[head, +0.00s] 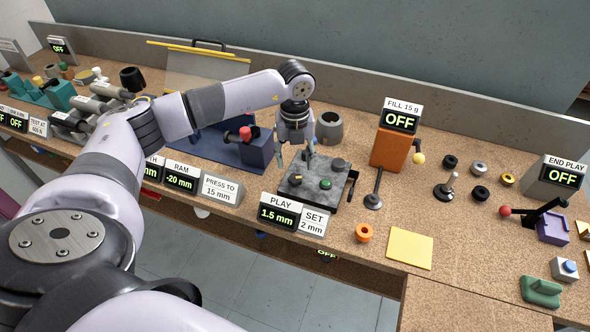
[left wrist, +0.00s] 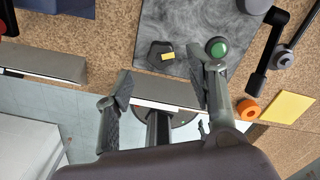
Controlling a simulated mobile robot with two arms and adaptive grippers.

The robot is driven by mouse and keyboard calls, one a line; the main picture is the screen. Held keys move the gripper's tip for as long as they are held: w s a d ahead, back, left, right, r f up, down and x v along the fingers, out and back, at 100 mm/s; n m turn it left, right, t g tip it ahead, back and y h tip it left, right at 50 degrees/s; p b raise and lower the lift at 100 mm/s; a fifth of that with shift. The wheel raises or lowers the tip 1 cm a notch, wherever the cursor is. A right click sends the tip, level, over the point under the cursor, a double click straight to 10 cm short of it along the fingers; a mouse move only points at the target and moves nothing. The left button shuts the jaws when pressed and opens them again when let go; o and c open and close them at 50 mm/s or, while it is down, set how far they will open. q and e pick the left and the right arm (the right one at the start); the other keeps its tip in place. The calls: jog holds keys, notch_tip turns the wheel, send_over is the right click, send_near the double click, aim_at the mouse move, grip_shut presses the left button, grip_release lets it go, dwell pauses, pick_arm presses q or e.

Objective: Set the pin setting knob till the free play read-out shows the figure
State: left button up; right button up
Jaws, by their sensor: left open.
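The pin setting fixture is a grey plate (head: 318,196) on the bench with a dark knob (head: 295,179) bearing a yellow mark. The knob also shows in the left wrist view (left wrist: 158,56), with a green button (left wrist: 217,47) beside it. The free play read-out (head: 276,215) shows 1.5 mm; the card beside it (head: 313,222) says SET 2 mm. My left gripper (head: 296,157) points down above the plate, near the knob. It is open and empty; in the left wrist view its fingers (left wrist: 166,82) stand apart, with the knob beyond them. My right gripper is not in view.
A black crank handle (head: 351,187) stands at the plate's right edge. A blue press (head: 250,150) is behind left, a grey cup (head: 329,128) behind, and an orange box (head: 390,150) to the right. An orange ring (head: 364,233) and yellow pad (head: 410,249) lie in front right.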

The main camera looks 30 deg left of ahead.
aim_at(296, 176)
pick_arm(q)
notch_tip(296, 176, down, 6)
jog(key=shift+r+p, duration=0.1)
jog(key=shift+p, duration=0.2)
jog(key=shift+c, duration=0.3)
jog(key=c, duration=1.1)
jog(key=shift+w+m+b, duration=0.1)
jog(key=shift+m+b, duration=0.75)
jog(key=shift+m, duration=0.25)
jog(key=shift+m+b, duration=0.55)
jog(key=shift+m, duration=0.45)
jog(key=shift+d+r+m, duration=0.1)
jog(key=shift+m, duration=0.6)
